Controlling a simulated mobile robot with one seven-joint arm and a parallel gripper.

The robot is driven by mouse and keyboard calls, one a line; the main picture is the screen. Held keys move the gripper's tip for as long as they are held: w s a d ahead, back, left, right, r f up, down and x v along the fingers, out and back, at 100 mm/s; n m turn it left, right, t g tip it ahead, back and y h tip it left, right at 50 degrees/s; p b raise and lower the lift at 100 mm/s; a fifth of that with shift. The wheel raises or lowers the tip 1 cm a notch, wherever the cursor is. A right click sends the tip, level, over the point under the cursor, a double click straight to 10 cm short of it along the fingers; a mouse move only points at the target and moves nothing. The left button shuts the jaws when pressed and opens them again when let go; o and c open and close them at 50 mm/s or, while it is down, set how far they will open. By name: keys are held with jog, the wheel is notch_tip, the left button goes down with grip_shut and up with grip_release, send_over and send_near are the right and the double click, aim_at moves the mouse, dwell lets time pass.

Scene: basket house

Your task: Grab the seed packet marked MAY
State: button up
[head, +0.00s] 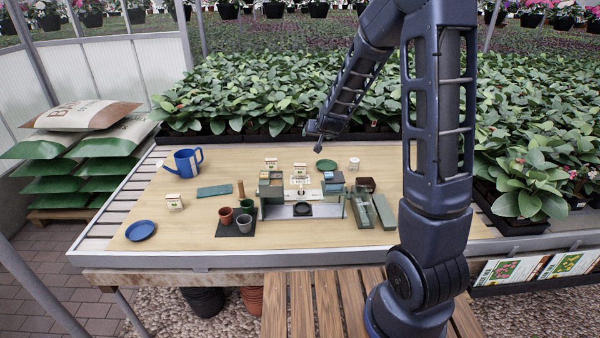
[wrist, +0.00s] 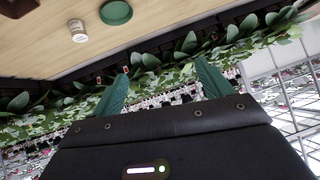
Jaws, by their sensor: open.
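Several small pale seed packets stand on the table in the head view: one at the back (head: 271,163), one to its right (head: 300,168), and one at the left (head: 174,202). Their markings are too small to read, so I cannot tell which is MAY. My gripper (head: 317,139) hangs above the back of the table, near the leafy plants and apart from the packets. In the wrist view my gripper (wrist: 163,82) has its two green fingers spread with nothing between them. No packet can be made out in the wrist view.
A grey-green organiser (head: 272,212) with small boxes stands mid-table.

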jog(key=w+a+f+t+h, duration=0.1)
jog(key=w+a+f, duration=0.1)
jog(key=f, duration=0.3)
jog(key=w+a+f+t, duration=0.1)
jog(key=w+a+f, duration=0.15)
jog(key=f, duration=0.35)
jog(key=t+h, duration=0.1)
jog(key=h, duration=0.1)
send_near(300, 168)
jog(key=shift+w+d+f, duration=0.15)
jog(key=shift+w+f, duration=0.05)
jog(key=shift+x, duration=5.45)
jog(key=shift+r, duration=0.15)
jog(key=shift+c, duration=0.2)
jog(key=c, duration=1)
